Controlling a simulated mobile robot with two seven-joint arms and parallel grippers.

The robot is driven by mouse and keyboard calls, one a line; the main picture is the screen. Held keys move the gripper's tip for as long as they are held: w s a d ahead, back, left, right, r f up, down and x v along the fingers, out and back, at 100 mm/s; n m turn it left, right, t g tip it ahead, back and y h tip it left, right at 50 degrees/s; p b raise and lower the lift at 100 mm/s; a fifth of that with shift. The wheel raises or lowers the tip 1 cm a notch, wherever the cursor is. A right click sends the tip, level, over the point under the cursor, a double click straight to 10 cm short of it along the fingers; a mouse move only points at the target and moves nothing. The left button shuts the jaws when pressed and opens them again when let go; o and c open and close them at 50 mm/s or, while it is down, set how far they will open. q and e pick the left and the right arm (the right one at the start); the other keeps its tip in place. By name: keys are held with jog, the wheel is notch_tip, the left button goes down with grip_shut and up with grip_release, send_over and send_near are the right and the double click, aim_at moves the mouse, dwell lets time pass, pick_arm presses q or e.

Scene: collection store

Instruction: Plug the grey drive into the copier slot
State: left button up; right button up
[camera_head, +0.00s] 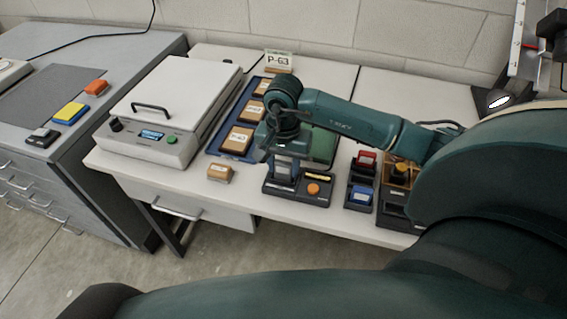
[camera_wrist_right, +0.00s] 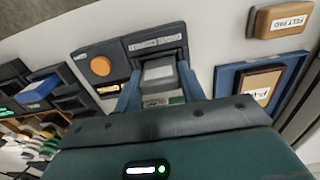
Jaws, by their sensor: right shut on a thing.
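The copier (camera_head: 312,191) is a dark box with an orange button near the front of the white bench; it also shows in the wrist view (camera_wrist_right: 118,52). My right gripper (camera_head: 285,165) points down over the copier's left part. In the wrist view its two blue fingers (camera_wrist_right: 160,90) are shut on the grey drive (camera_wrist_right: 159,72), one on each side. The drive is at the copier's labelled slot section; I cannot tell how deep it sits in the slot. In the head view the gripper mostly hides the drive and slot. My left gripper is not in view.
Right of the copier are holders with a red block (camera_head: 366,159) and a blue block (camera_head: 360,195), then a wooden organiser (camera_head: 398,178). To the left are a felt pad box (camera_head: 220,173), a blue tray (camera_head: 232,157) of labelled boxes, and a white-lidded machine (camera_head: 170,95).

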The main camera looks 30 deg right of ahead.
jog(key=shift+f+b, duration=0.6)
jog(key=o, duration=0.7)
